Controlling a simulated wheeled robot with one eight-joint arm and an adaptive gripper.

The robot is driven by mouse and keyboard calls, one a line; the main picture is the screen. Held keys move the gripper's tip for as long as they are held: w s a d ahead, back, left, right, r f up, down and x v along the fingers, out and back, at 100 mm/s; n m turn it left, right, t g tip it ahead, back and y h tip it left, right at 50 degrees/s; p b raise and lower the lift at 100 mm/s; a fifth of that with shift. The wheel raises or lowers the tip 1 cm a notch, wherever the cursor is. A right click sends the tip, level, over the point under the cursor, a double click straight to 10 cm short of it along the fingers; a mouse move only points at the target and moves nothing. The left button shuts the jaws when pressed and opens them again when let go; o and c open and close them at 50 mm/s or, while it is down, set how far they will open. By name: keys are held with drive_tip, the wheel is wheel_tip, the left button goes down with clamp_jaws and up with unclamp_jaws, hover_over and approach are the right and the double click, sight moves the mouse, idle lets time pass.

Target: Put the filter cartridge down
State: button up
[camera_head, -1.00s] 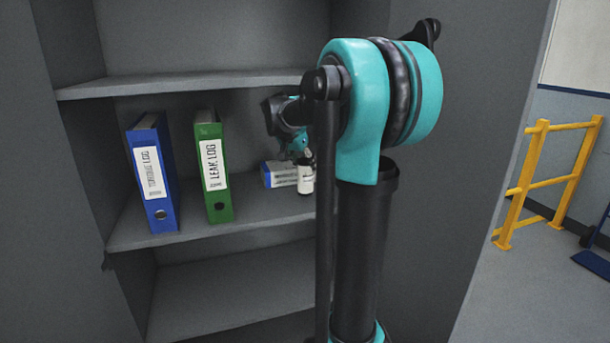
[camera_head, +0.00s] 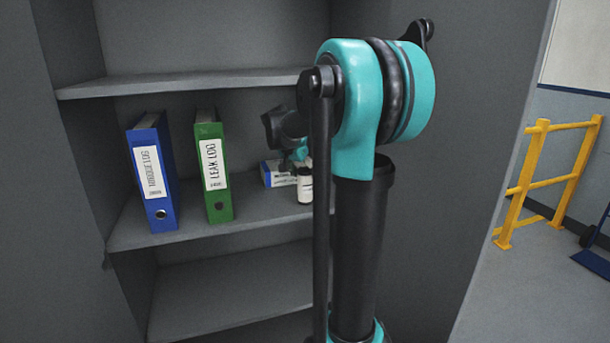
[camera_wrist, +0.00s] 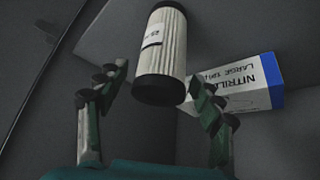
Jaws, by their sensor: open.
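The filter cartridge (camera_head: 305,187) is a white pleated cylinder with dark ends and a small label. In the head view it stands upright on the middle shelf (camera_head: 240,215), in front of the blue-and-white box. In the wrist view the cartridge (camera_wrist: 163,45) is just beyond the spread fingers, with a gap on both sides. My gripper (camera_wrist: 158,78) is open and empty. In the head view it is small and partly hidden behind my arm, just above and behind the cartridge.
A nitrile glove box (camera_wrist: 240,88) lies close beside the cartridge; it also shows in the head view (camera_head: 278,173). A green binder (camera_head: 215,170) and a blue binder (camera_head: 152,175) stand to the left. An upper shelf (camera_head: 180,83) spans above. Bare shelf lies left of the cartridge.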

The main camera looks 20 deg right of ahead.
drive_tip(key=v, duration=1.2)
drive_tip(key=s+a+f+n+y, duration=0.2)
drive_tip(key=s+f+n, duration=0.3)
drive_tip(key=s+f, duration=0.7)
drive_tip(key=s+a+f+n+y, duration=0.3)
drive_tip(key=s+f, duration=1)
drive_tip(key=f, duration=0.6)
drive_tip(key=a+n, duration=0.1)
drive_tip(key=n, duration=0.1)
drive_tip(key=shift+s+a+f+n, duration=0.25)
drive_tip(key=shift+a+n, duration=0.05)
drive_tip(key=shift+a, duration=0.05)
